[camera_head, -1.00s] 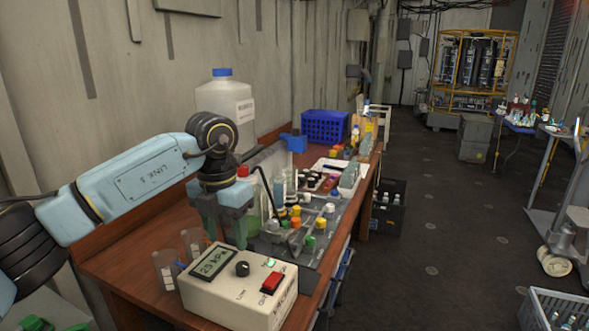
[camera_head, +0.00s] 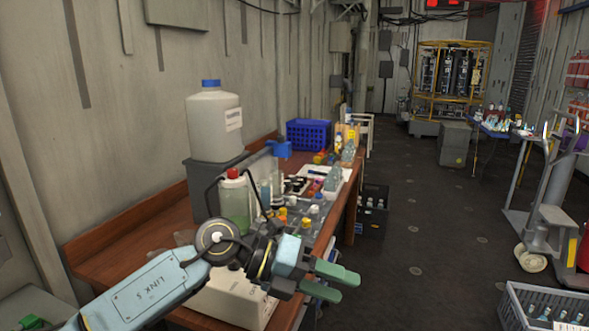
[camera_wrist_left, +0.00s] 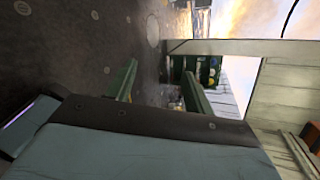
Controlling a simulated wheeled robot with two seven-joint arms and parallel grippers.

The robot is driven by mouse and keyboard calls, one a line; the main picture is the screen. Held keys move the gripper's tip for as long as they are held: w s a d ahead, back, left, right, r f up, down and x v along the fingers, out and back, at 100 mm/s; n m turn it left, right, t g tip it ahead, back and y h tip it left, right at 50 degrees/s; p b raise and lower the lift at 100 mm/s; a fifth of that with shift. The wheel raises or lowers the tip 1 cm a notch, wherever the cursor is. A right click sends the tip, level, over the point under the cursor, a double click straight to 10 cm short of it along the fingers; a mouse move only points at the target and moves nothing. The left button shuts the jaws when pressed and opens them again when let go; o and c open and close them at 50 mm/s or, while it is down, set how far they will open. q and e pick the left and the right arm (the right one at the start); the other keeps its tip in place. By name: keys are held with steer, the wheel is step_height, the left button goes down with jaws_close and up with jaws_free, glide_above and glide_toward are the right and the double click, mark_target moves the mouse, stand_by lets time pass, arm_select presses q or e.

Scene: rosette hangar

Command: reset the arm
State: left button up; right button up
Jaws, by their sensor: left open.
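My left gripper (camera_head: 335,281) is open and empty, its green fingers pointing right past the front edge of the wooden bench (camera_head: 126,236). My left arm comes in from the bottom left and lies low across the bench's near end. My right gripper is not in view.
The bench holds a large blue-capped jug (camera_head: 214,128), a red-capped bottle (camera_head: 235,203), a blue basket (camera_head: 308,134) and several small bottles. A dark crate (camera_head: 373,220) stands beside it. A grey crate (camera_head: 547,300) is at bottom right. The floor between is clear.

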arm_select(q)
step_height(320, 180, up, 7)
steer(key=n+t+h, duration=0.7)
steer(key=n, duration=0.1)
steer(key=w+a+f+n+t+y, duration=0.3)
steer(key=a+n+t+y, duration=0.6)
steer(key=n+t, duration=0.55)
steer(key=s+a+f+n+g+y, duration=0.3)
steer(key=a+f+n+y, duration=0.3)
steer(key=a+f+n, duration=0.15)
steer(key=s+a+f+n+g+y, duration=0.2)
steer(key=a+f+n+y, duration=0.35)
steer(key=f+n, duration=0.2)
steer(key=s+a+f+n+g, duration=0.1)
steer(key=s+a+f+g, duration=0.1)
steer(key=s+f+g, duration=0.45)
steer(key=s+a+f+g, duration=0.1)
steer(key=s+a+f, duration=0.15)
steer(key=s, duration=0.65)
steer(key=s+a+f+n+g, duration=0.1)
steer(key=s+a+f+g, duration=0.1)
steer(key=s+f+g, duration=0.4)
step_height(320, 180, down, 24)
steer(key=s, duration=0.3)
steer(key=s+a+f, duration=0.2)
steer(key=s+f, duration=1.2)
steer(key=s, duration=0.2)
steer(key=shift+a+f+g, duration=0.2)
steer(key=shift+f+g, duration=0.1)
